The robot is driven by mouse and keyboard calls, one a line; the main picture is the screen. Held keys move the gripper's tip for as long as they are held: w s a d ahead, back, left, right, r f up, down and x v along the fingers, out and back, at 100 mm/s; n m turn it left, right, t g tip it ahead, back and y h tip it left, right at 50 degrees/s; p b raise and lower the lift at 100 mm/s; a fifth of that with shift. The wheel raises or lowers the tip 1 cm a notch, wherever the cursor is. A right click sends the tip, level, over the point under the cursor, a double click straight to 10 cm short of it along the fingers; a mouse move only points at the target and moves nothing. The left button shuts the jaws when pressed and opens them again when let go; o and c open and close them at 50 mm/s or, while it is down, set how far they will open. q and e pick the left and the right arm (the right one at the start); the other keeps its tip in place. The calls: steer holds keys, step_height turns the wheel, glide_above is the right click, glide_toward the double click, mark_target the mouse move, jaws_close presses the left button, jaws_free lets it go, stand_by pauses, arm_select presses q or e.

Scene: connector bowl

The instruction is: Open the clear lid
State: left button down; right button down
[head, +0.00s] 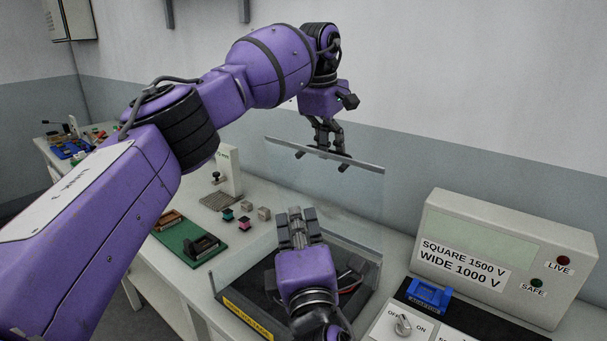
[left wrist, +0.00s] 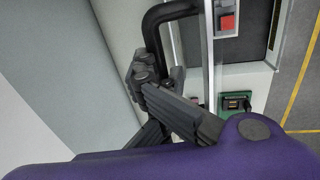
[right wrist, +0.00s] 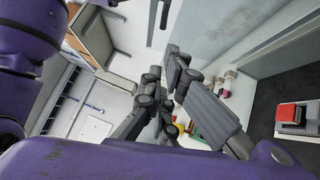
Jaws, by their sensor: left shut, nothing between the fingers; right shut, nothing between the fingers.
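The clear lid (head: 366,200) stands raised and nearly upright over the dark box (head: 234,289), with a grey bar along its top edge. My left gripper (head: 323,158) is shut and empty at that top bar; I cannot tell whether it touches. My right gripper (head: 296,214) is shut and empty, low over the box in front of the lid, hiding part of the box. A black handle shows close to the left fingers in the left wrist view (left wrist: 153,30). The clear panel also shows in the right wrist view (right wrist: 225,32).
A green board (head: 190,240) and several small blocks lie left of the box. The wall is close behind.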

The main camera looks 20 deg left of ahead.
glide_toward(305, 159)
steer(key=w+a, duration=0.3)
steer(key=shift+w+r, duration=0.25)
steer(key=shift+w, duration=0.25)
steer(key=shift+w+d+r, duration=0.25)
steer(key=shift+w+r, duration=0.15)
steer(key=shift+w, duration=0.35)
